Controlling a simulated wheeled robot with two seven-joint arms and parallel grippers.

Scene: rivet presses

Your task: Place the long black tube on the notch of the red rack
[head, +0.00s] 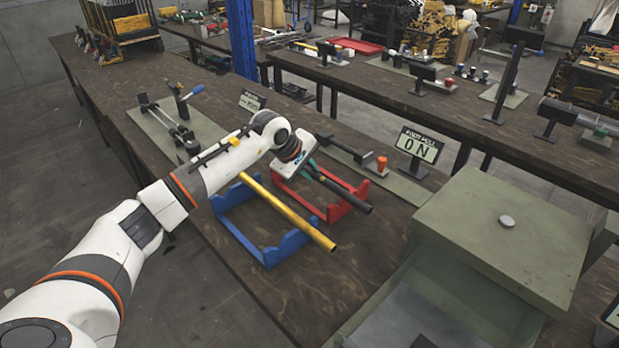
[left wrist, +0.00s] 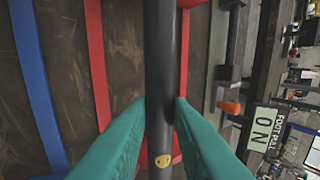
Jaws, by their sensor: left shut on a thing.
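The long black tube (head: 348,197) is in the green fingers of my left gripper (head: 313,170); much of its length is hidden behind the gripper and arm. In the left wrist view the tube (left wrist: 161,60) runs upright through the picture between the green fingertips (left wrist: 160,112), with a small yellow mark near its lower end. The red rack (head: 335,213) is under the tube, and its bars (left wrist: 97,60) show beside and behind it. I cannot tell whether the tube touches the rack's notches. My right gripper is not in view.
A blue rack (head: 262,250) stands beside the red rack and bears a yellow tube (head: 295,222). An orange-knobbed press (head: 381,166) and an "ON" sign (head: 417,148) are behind. A large green box-like machine (head: 500,235) is at the right.

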